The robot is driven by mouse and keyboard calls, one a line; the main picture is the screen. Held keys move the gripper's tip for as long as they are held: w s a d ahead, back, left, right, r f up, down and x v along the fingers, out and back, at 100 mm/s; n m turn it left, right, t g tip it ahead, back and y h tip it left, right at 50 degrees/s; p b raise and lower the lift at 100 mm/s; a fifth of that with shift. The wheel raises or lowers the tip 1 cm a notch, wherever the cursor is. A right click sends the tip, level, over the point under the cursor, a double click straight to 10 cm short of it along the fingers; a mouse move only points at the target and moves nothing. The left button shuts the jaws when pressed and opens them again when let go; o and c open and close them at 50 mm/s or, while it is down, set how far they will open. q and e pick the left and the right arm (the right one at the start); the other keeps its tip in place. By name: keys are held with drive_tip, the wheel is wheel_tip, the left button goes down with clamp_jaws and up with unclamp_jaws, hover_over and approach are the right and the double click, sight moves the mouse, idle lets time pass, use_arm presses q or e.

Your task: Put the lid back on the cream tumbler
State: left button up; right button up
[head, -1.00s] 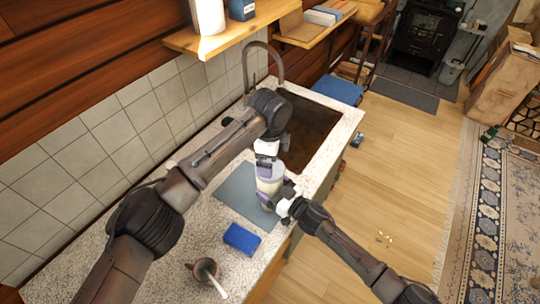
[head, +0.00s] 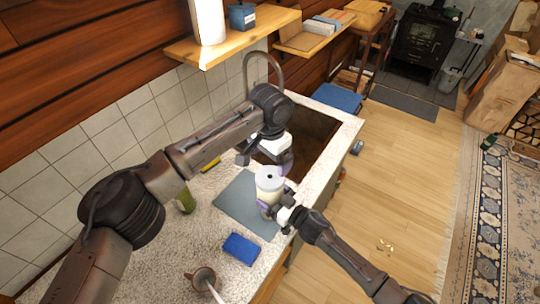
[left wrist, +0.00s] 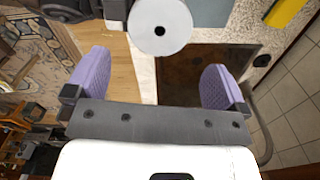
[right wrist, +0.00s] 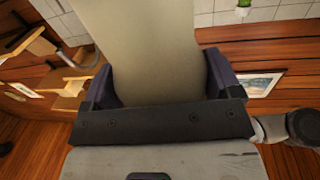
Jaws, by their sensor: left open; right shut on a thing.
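The cream tumbler (head: 268,199) stands upright at the mat's edge near the sink. A pale round lid (head: 268,175) with a dark central hole lies on its top and looks level; whether it is fully seated cannot be told. The lid also shows at the top of the left wrist view (left wrist: 160,32). My right gripper (head: 274,209) is shut around the tumbler's side; the body fills the space between its fingers in the right wrist view (right wrist: 148,60). My left gripper (head: 265,161) is open and empty, just behind the tumbler on the sink side, with its fingers apart from the lid.
The grey mat (head: 237,203) lies under the work area. A blue sponge (head: 241,248), a brown mug (head: 203,276) and a green object (head: 187,201) are on the speckled counter. The dark sink (head: 312,130) and its faucet (head: 263,54) are behind. A wooden shelf (head: 235,38) hangs above.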

use_arm(q)
drive_tip(key=shift+n, duration=1.2)
drive_tip(key=shift+f, duration=0.15)
hover_over(270, 197)
drive_tip(key=w, duration=0.4)
wheel_tip(270, 197, down, 8)
drive_tip(key=shift+s, duration=0.1)
drive_tip(key=shift+c, duration=0.3)
drive_tip(key=c, duration=0.7)
drive_tip(key=o, duration=0.8)
drive_tip(key=shift+c, duration=0.2)
